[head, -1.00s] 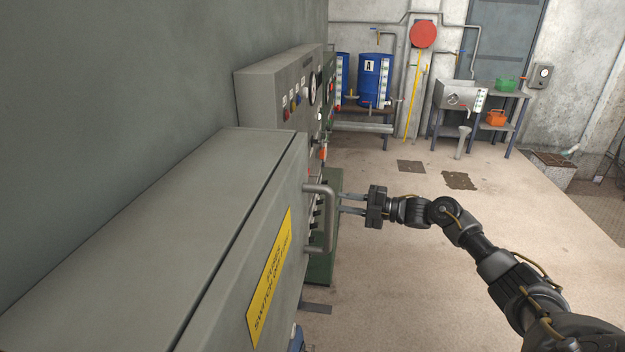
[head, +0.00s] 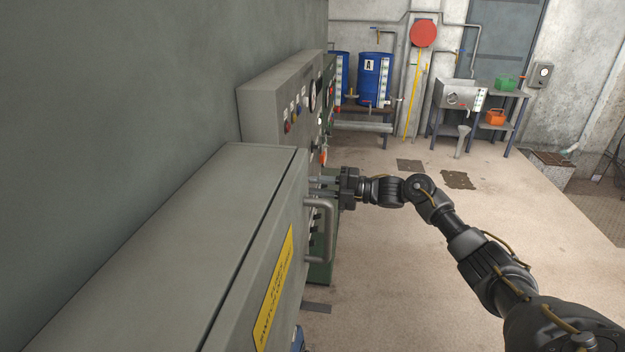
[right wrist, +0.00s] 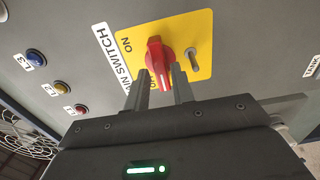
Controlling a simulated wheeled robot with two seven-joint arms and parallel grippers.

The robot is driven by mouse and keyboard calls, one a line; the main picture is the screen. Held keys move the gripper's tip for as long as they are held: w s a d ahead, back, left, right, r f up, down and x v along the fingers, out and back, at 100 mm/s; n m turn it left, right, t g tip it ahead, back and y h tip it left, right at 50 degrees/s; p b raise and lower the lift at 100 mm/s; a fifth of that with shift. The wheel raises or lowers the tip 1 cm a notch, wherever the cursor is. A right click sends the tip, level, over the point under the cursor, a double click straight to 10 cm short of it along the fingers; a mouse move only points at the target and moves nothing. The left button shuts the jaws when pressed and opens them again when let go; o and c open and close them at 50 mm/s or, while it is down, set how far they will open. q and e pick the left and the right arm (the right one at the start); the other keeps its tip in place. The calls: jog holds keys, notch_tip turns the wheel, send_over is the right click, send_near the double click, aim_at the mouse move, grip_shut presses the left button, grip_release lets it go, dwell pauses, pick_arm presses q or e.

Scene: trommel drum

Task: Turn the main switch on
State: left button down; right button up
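The main switch is a red rotary handle (right wrist: 158,60) on a yellow plate (right wrist: 206,22) lettered ON, beside a white MAIN SWITCH label (right wrist: 110,52). My right gripper (right wrist: 162,72) is open, its two fingers pointing at the panel. The lower end of the red handle shows between the fingertips; I cannot tell whether they touch it. In the head view my right gripper (head: 322,184) reaches left to the panel front, just past the near cabinet's handle. The switch cannot be made out there. My left gripper is out of view.
A grey cabinet (head: 170,230) with a bar handle (head: 329,230) stands close before the gripper. The grey control panel (head: 265,105) lies beyond. Blue, yellow and red buttons (right wrist: 60,87) sit left of the switch, and a metal peg (right wrist: 193,62) right of it. Open floor (head: 400,290) lies right.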

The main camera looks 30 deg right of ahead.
jog(key=shift+x, duration=1)
grip_shut()
